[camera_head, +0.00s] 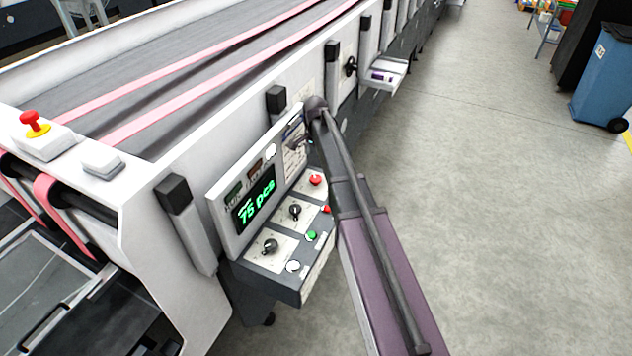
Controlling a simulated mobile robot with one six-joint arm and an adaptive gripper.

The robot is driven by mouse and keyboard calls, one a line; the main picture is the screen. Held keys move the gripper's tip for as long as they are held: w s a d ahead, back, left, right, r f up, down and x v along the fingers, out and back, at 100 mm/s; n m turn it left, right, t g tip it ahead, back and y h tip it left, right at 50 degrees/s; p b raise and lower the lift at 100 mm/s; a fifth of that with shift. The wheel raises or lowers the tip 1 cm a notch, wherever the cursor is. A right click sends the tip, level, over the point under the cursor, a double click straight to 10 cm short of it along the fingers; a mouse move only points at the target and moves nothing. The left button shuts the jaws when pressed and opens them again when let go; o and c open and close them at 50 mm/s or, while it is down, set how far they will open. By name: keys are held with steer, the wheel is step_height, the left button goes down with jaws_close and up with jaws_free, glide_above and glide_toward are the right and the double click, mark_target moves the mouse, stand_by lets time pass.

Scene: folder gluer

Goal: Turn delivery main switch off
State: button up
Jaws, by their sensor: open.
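The delivery control panel (285,262) juts from the machine's side at the centre. It carries two black rotary switches, one nearer the front (270,246) and one farther back (295,210). Their labels are too small to read, so I cannot tell which is the main switch. Above them a display (253,199) glows green with "75 pcs". My arm reaches up from the lower right along the panel's right side. My gripper (301,142) is small and dark beside the display housing's far end, above the knobs. It is open and holds nothing visible; its fingertips are hard to make out.
Red buttons (315,180), a green button (312,236) and a white button (293,266) sit close to the switches. A red emergency stop (34,123) stands on the frame at left. Another black knob (351,66) is farther back. The floor (500,200) at right is clear.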

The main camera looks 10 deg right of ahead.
mark_target(315, 178)
steer(key=shift+f+b, duration=4.25)
steer(key=shift+f, duration=0.3)
steer(key=c, duration=1.2)
